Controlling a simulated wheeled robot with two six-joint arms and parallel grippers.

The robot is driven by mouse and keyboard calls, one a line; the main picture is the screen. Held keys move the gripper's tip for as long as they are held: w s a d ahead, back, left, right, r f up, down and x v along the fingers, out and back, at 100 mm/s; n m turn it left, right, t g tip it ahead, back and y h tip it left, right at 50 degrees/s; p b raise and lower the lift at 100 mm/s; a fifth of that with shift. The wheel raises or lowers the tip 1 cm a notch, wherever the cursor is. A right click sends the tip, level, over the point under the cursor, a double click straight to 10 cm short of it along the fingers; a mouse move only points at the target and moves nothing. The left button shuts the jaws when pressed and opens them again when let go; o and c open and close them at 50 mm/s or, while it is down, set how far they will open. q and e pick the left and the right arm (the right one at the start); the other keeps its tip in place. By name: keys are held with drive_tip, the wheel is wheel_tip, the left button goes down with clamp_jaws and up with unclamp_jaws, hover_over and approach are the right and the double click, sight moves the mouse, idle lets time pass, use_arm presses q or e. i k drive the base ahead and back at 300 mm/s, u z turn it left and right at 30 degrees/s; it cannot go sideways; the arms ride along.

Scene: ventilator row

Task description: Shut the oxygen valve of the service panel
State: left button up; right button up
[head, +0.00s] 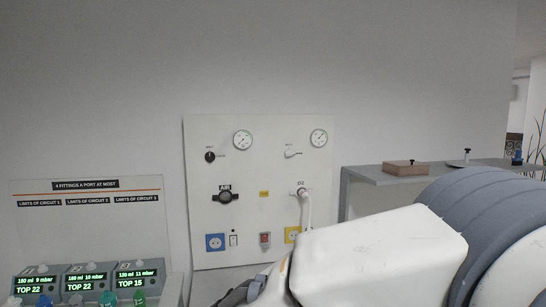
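The white service panel (262,215) stands against the wall at the middle of the head view. Its right column, marked O2, has a small white valve knob (291,152) below and left of a round gauge (318,138). The knob's exact setting is too small to read. A white hose (306,208) hangs from the O2 outlet. My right arm crosses the lower right, in front of the panel's lower right corner. Dark grey parts at its end, seemingly my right gripper (243,292), show at the bottom edge, well below the knob; the fingers are unclear. My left gripper is out of view.
The panel's left column has a black knob (210,156), a gauge (242,139) and a black AIR outlet (225,196). A limits board (90,215) and lit displays (85,280) stand left. A grey shelf (365,175) holds a pinkish block (405,168) at right.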

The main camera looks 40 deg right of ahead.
sight(288, 154)
drive_tip(key=z, duration=0.25)
drive_tip(key=i, duration=0.7)
drive_tip(key=z, duration=0.5)
